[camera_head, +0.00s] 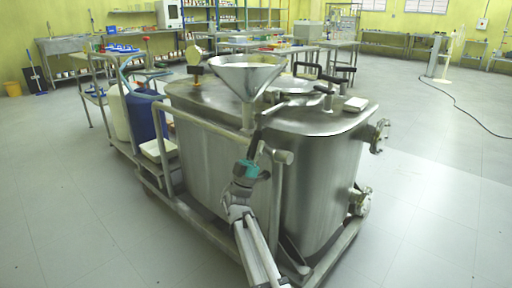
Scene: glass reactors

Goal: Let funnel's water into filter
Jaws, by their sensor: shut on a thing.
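The steel funnel (249,80) stands upright on top of the filter, its wide mouth up and its stem (248,115) running down to the lid's front edge. Water inside it cannot be made out. The filter is a large steel tank (325,185) with a flat lid, on a wheeled frame. My gripper (258,137) is at the tank's front edge, just below the funnel's stem. It is shut on a small dark handle there, apparently the funnel's valve handle; the fingers hide most of it. Whether the valve is open cannot be told.
A steel rail (226,130) runs along the tank's front. Clamps and a round hatch (293,86) sit on the lid. A blue drum (146,115) and a white drum (119,111) stand at left. The floor (425,215) at right is clear.

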